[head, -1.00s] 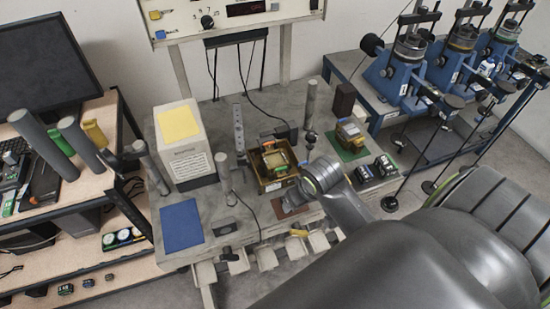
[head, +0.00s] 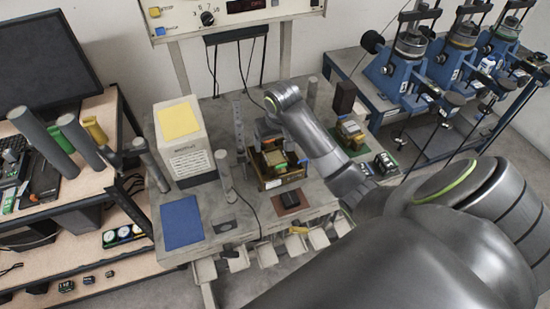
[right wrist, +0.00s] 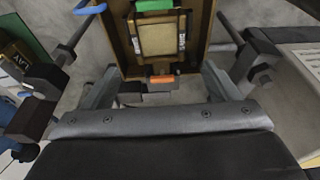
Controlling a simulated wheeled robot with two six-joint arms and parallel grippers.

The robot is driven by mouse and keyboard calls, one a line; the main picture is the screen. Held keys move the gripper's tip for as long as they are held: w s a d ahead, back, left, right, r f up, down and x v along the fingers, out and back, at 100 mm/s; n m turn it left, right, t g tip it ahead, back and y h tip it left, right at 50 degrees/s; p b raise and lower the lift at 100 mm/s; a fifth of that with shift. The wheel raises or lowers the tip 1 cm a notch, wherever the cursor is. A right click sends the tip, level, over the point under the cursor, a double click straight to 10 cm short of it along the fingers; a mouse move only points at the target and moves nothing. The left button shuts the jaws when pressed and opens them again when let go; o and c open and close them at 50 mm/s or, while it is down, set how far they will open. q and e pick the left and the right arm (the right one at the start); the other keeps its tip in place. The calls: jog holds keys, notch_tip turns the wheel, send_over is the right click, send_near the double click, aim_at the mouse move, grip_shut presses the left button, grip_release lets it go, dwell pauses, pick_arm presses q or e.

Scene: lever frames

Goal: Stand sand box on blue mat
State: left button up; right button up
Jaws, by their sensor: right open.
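The blue mat (head: 181,223) lies bare at the front left of the grey bench. A brown open-topped crate (head: 281,180) stands near the bench's middle. A tan box with a green and an orange part, which looks like the sand box (head: 274,158), sits inside it; it also shows in the right wrist view (right wrist: 158,38). Another tan box (head: 350,132) stands on a green mat at the right, so I cannot be sure which is meant. My right gripper (right wrist: 160,85) is open and empty, its fingers near the orange-part side of the crate. My left gripper is not in view.
A white box with a yellow top (head: 180,122) stands behind the blue mat. A grey post (head: 224,170) stands between mat and crate. A dark red-brown mat (head: 290,203) lies before the crate. Small trays (head: 265,255) line the front edge.

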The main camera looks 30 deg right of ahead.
aim_at(276, 159)
notch_tip(276, 159, down, 8)
jog(key=shift+r+b, duration=0.25)
jog(key=shift+b, duration=0.55)
jog(key=shift+s+a+f, duration=0.1)
jog(key=shift+s+f, duration=0.2)
jog(key=shift+f, duration=0.15)
jog(key=c, duration=1.2)
jog(key=shift+o, duration=0.2)
jog(key=shift+w+r+p, duration=0.3)
jog(key=shift+r+p, duration=0.3)
jog(key=shift+r, duration=0.3)
jog(key=shift+r+p, duration=0.3)
jog(key=shift+r, duration=0.75)
jog(key=shift+w+r, duration=0.1)
jog(key=shift+r, duration=1.9)
